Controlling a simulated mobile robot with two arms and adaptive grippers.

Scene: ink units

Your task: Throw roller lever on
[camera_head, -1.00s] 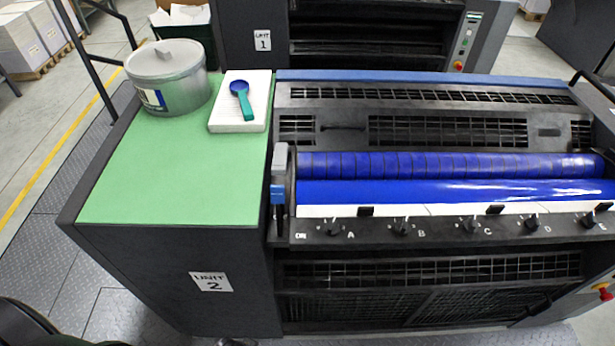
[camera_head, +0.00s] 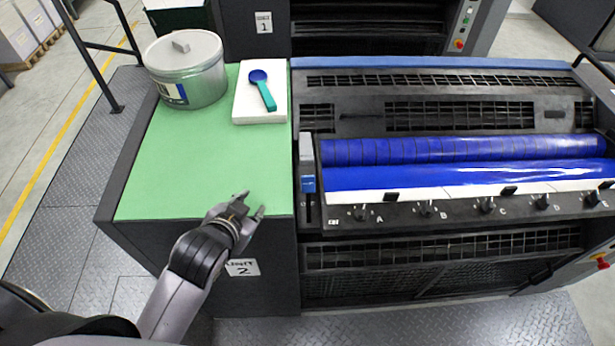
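The roller lever (camera_head: 307,172), grey on top with a blue lower part, stands at the left end of the blue inked rollers (camera_head: 465,160) of unit 2. A dark slot shows below it. My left gripper (camera_head: 251,203) is over the front right edge of the green top, left of the lever and nearer to me. Its two fingers are spread apart with nothing between them, and it does not touch the lever. My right gripper is not in view.
On the green top (camera_head: 175,190) stand a grey ink can (camera_head: 190,75) and a white pad (camera_head: 245,105) bearing a blue and teal scoop (camera_head: 263,88). The green top's middle is clear. Several small knobs line the front right of the lever.

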